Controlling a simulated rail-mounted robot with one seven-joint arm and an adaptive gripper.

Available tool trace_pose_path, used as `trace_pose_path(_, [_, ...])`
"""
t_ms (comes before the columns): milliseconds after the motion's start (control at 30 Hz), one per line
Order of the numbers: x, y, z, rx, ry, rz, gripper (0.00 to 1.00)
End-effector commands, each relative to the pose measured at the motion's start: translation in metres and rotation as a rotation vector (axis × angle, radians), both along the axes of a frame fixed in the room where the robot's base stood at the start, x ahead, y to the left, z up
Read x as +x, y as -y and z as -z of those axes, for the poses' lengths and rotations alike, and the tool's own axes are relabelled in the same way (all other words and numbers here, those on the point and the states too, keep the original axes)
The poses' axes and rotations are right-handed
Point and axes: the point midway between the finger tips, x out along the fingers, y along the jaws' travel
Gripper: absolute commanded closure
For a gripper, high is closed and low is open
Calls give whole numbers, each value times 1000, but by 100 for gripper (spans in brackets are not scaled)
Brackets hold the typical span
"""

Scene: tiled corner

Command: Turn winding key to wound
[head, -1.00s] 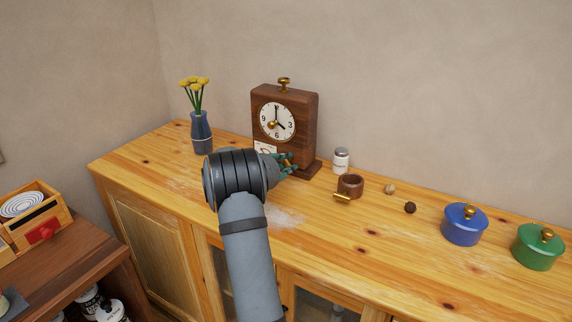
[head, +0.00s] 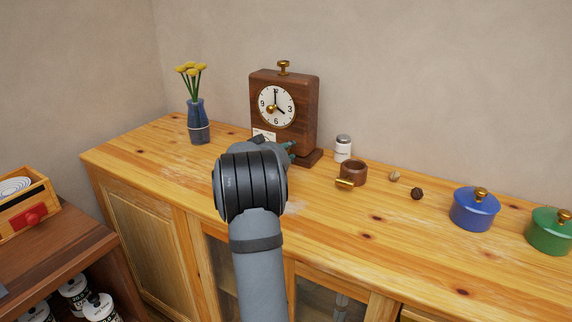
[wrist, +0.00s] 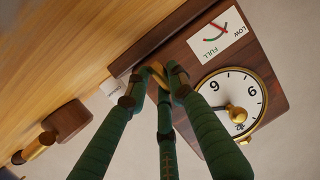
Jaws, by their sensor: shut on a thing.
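The wooden clock (head: 310,105) with a white dial (head: 276,106) stands upright on the cabinet top; the wrist view also shows its dark wooden front (wrist: 262,55). A white card (wrist: 217,37) on it reads LOW and FULL, with a small gauge. The brass winding key (wrist: 157,75) is low on the clock's front, between my fingertips. My gripper (wrist: 157,82) has green fingers and is shut on the key. In the head view my arm hides the key and most of my gripper (head: 289,149).
A vase of yellow flowers (head: 198,122) stands left of the clock. The cabinet's front strip is clear.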

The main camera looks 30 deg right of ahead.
Motion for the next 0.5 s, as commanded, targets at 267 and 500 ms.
trace_pose_path(267, [-2, 4, 12, 146, 222, 5, 100])
trace_pose_path(500, [-3, 3, 15, 275, 409, 4, 100])
